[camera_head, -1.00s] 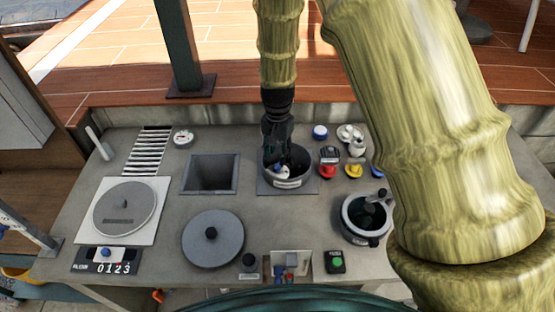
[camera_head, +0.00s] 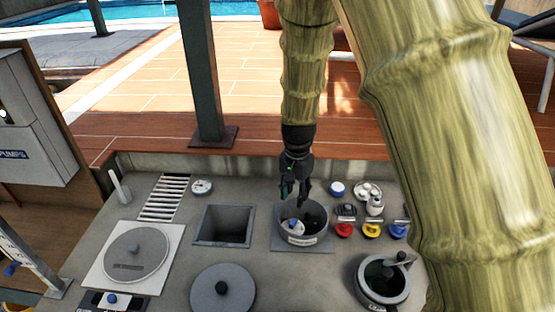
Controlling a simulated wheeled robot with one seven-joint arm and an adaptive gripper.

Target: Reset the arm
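My arm looks like bamboo and comes down from the top of the head view. My gripper (camera_head: 297,196) points down over a round grey pot (camera_head: 317,230) with a label on its front. Its dark fingers stand apart with a gap between them, and I see nothing held there. The fingertips are at or just above the pot's rim; the exact height is hard to tell. A small white and blue item (camera_head: 293,226) lies inside the pot, below the fingers.
A square opening (camera_head: 224,226) lies left of the pot. A round lid (camera_head: 222,288) is in front. Red, yellow and blue knobs (camera_head: 371,230) and a dark-rimmed pot (camera_head: 383,280) stand to the right. A post (camera_head: 203,80) rises behind the grey counter (camera_head: 150,215).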

